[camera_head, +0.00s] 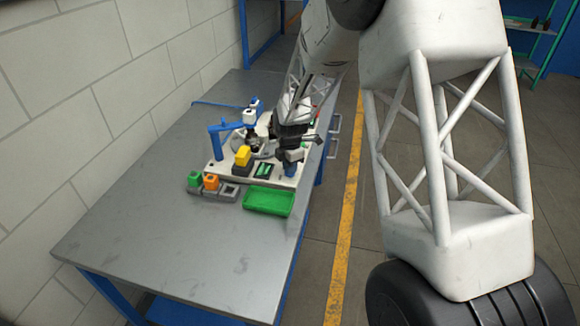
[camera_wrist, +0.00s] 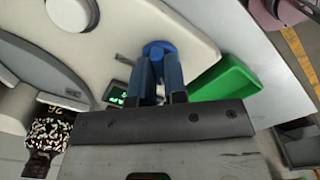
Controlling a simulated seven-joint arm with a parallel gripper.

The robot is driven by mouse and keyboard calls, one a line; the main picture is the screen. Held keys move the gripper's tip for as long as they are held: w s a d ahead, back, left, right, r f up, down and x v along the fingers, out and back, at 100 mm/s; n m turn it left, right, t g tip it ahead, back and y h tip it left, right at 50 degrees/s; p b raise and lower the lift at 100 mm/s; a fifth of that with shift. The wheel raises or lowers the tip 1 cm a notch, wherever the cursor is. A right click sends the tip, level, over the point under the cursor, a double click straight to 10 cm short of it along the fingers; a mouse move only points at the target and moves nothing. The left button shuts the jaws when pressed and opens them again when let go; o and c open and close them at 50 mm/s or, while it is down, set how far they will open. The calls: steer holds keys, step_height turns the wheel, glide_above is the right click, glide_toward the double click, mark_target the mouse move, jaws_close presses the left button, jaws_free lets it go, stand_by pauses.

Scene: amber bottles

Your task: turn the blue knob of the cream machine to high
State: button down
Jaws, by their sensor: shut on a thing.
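The cream machine (camera_head: 219,172) stands on the grey table, with its cream panel (camera_wrist: 200,40) filling the upper middle of the wrist view. The blue knob (camera_wrist: 158,47) sits on this panel, its top edge showing just beyond my fingertips. My gripper (camera_wrist: 159,62) is shut on the blue knob, with one finger on each side of it. In the head view my gripper (camera_head: 291,158) is at the machine's right end, and the knob is mostly hidden there. A small display with green digits (camera_wrist: 117,95) is beside the knob; I cannot read its value.
A green tray (camera_head: 268,202) lies in front of the machine and close beside my fingers in the wrist view. Green and orange blocks (camera_head: 211,182) sit in a grey holder at left. The table's near part (camera_head: 170,250) is clear.

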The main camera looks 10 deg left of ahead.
steer(key=shift+m, duration=0.3)
steer(key=m, duration=0.8)
steer(key=shift+m, duration=0.4)
steer(key=m, duration=0.8)
steer(key=shift+m, duration=0.3)
steer(key=c, duration=1.2)
jaws_free()
steer(key=shift+o, duration=0.2)
steer(key=shift+r, duration=0.1)
